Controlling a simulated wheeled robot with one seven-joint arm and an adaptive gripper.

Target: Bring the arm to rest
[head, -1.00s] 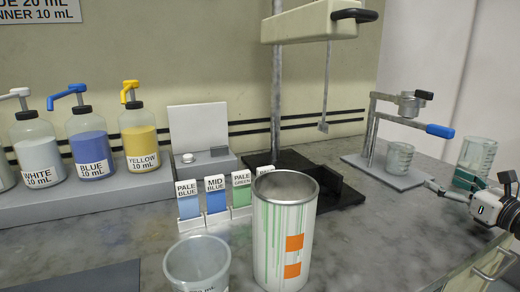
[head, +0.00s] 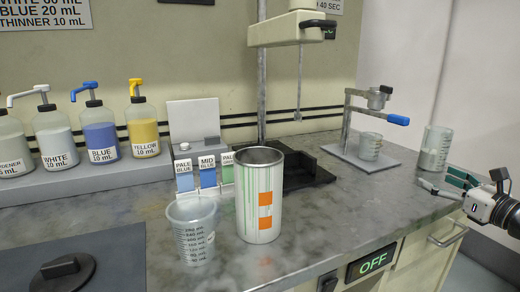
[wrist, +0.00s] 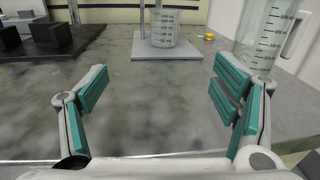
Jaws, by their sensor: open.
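My gripper (head: 451,183) is at the right of the head view, near the right end of the grey worktop (head: 340,215). In the wrist view my gripper (wrist: 155,95) shows its two teal-padded fingers spread wide. Nothing is between them but bare worktop beyond. A clear graduated jug (head: 435,148) stands just behind the gripper, apart from it; in the wrist view the jug (wrist: 270,38) is at upper right, beyond the right finger.
A small beaker (head: 369,147) stands on the press base with the blue handle (head: 398,120). A striped can (head: 260,205) and a measuring cup (head: 193,235) stand at front centre. Pump bottles (head: 100,135) line the back left. An "OFF" panel (head: 371,263) is on the front.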

